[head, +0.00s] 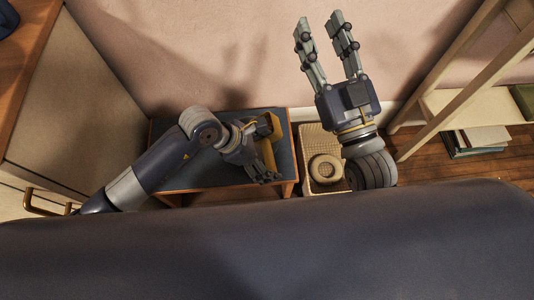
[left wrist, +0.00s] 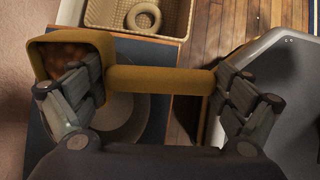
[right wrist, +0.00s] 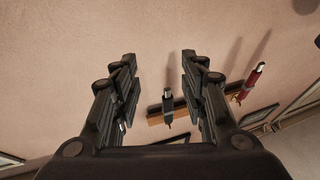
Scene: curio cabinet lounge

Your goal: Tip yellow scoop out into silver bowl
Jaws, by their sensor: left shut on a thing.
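The yellow scoop (left wrist: 165,80) is held in my left gripper (head: 260,175), whose fingers are shut on its handle; the scoop also shows in the head view (head: 267,150). In the left wrist view its box-shaped end, at left, looks level and has brown contents (left wrist: 70,57) inside. Below the scoop is a round grey rim (left wrist: 128,128), apparently the silver bowl, on the dark-topped table (head: 210,175). The scoop and fingers hide part of it, and I cannot make it out in the head view. My right gripper (head: 321,27) is open and empty, raised before the wall.
A wicker basket (head: 308,140) with a ring-shaped item (head: 325,168) stands to the right of the table. A cabinet (head: 75,110) is at left, and a wooden shelf (head: 440,105) with books (head: 478,140) at right.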

